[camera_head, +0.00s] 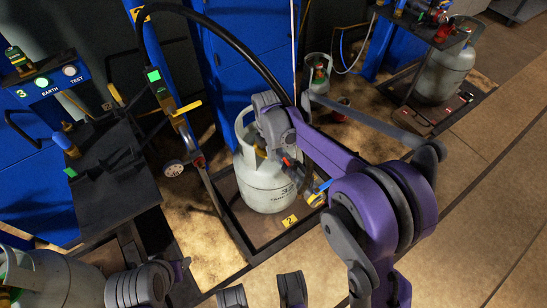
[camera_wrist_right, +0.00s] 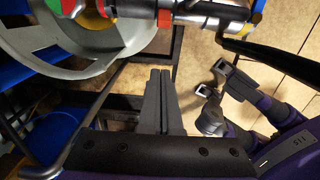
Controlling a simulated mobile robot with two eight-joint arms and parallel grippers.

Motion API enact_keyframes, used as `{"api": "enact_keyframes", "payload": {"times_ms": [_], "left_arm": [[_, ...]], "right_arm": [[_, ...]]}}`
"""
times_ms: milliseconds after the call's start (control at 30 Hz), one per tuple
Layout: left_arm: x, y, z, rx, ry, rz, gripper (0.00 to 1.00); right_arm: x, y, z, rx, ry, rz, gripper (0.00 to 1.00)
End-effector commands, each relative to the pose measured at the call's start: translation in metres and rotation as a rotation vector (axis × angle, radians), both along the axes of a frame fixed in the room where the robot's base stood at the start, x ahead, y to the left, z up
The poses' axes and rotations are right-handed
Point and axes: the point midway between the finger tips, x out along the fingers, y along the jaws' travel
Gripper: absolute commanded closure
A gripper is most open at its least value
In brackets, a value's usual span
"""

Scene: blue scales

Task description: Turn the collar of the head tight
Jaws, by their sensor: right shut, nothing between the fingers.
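A grey gas cylinder (camera_head: 268,185) stands upright in the middle of the head view. Its round guard (camera_wrist_right: 75,75) fills the upper left of the right wrist view. The head (camera_wrist_right: 185,14), a metal fitting with red, blue and yellow parts, lies across the top of that view, partly cut off. It also shows beside the cylinder top in the head view, partly behind my right arm. I cannot tell clearly which part is the collar. My right gripper (camera_wrist_right: 160,72) is shut and empty, its tips below the head in the wrist picture, seemingly apart from it. My left gripper's jaws are unclear.
A black hose (camera_head: 235,45) arches over the cylinder. A dark frame (camera_head: 232,226) surrounds its base. A dark bench (camera_head: 110,185) with a blue panel stands left. Another grey cylinder (camera_head: 445,72) stands back right. The brown floor at right is clear.

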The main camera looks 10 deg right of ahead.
Motion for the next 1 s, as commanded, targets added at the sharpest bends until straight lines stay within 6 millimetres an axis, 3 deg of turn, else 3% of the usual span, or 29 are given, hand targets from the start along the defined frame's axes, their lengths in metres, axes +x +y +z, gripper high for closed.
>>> {"api": "enact_keyframes", "payload": {"times_ms": [433, 633, 1000], "left_arm": [[0.004, 0.0, -0.031, 0.0, 0.009, 0.0, 0.5], [0.004, 0.0, -0.033, 0.0, 0.01, 0.0, 0.5], [0.004, 0.0, -0.034, 0.0, 0.01, 0.0, 0.5]], "right_arm": [[0.001, -0.002, -0.094, 0.0, 0.0, -0.003, 1.0], [0.011, -0.03, -0.078, -0.001, -0.001, -0.007, 1.0], [0.014, -0.038, -0.074, -0.001, 0.0, -0.003, 1.0]]}}
